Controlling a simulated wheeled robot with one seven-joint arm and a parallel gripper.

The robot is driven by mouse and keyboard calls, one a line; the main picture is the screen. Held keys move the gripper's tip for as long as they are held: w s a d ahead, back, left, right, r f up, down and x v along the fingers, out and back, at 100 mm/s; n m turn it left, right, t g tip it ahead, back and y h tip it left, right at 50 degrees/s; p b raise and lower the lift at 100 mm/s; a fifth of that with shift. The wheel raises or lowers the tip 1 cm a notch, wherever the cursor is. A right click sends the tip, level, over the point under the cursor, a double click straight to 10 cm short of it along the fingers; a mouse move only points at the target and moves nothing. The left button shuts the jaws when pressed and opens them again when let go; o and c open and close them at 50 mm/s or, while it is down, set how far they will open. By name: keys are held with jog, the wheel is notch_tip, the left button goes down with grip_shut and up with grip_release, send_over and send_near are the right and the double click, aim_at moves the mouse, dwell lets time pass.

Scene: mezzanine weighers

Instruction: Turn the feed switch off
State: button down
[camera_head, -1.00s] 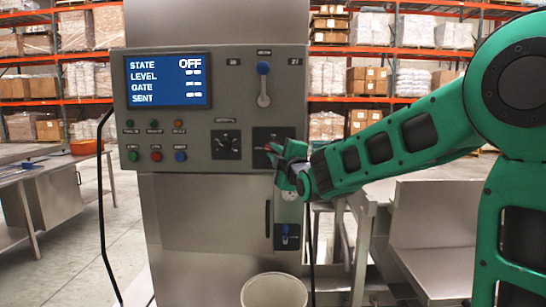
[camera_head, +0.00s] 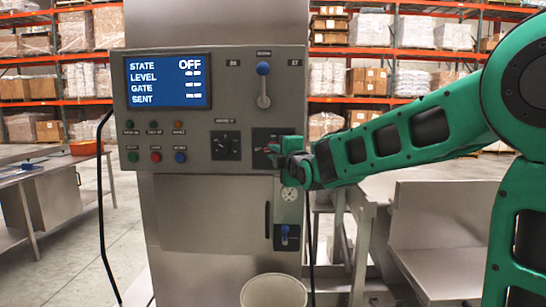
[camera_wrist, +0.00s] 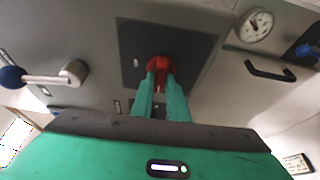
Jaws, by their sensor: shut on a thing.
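The feed switch is a red knob (camera_wrist: 159,64) on a dark square plate (camera_wrist: 130,45) in the wrist view. In the head view the same plate (camera_head: 262,137) is on the right of the grey control panel, with the knob mostly behind my gripper. My gripper (camera_wrist: 160,75) has its green fingers closed on the red knob; it also shows in the head view (camera_head: 277,149). The display (camera_head: 168,81) reads STATE OFF, with dashes for LEVEL, GATE and SENT. Most of the plate's lettering is unreadable.
A blue-knobbed lever (camera_head: 263,86) is above the plate, and a black rotary knob (camera_head: 225,146) is left of it. Coloured buttons (camera_head: 155,157) are further left. A round gauge (camera_head: 289,194) and a blue valve handle (camera_head: 284,230) are below. A white bucket (camera_head: 274,291) stands in front.

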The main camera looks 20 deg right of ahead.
jog(key=c, duration=1.7)
grip_release()
jog(key=shift+a+f, duration=0.1)
jog(key=shift+f, duration=0.15)
jog(key=shift+r, duration=0.1)
jog(key=s, duration=0.7)
jog(key=s+d, duration=0.1)
jog(key=s, duration=0.2)
jog(key=shift+s, duration=0.3)
jog(key=s+d+f+m+g+h, duration=0.2)
jog(key=s+d+f+m+g, duration=0.4)
jog(key=d+f, duration=0.25)
jog(key=s+d+f+m+g+h, duration=0.1)
jog(key=s+d+f+m+g, duration=0.2)
jog(key=s+d+f+m, duration=0.6)
jog(key=s+f+m+g, duration=0.3)
jog(key=s, duration=0.5)
jog(key=s+a+f+m+g+y, duration=0.1)
jog(key=s+f+m+g, duration=0.2)
jog(key=s, duration=0.5)
jog(key=s+f+m+g, duration=0.3)
jog(key=s+f+m, duration=0.1)
jog(key=s, duration=0.3)
jog(key=shift+s+a+f+y, duration=0.15)
jog(key=shift+s+a+y, duration=0.15)
jog(key=shift+s+y, duration=0.1)
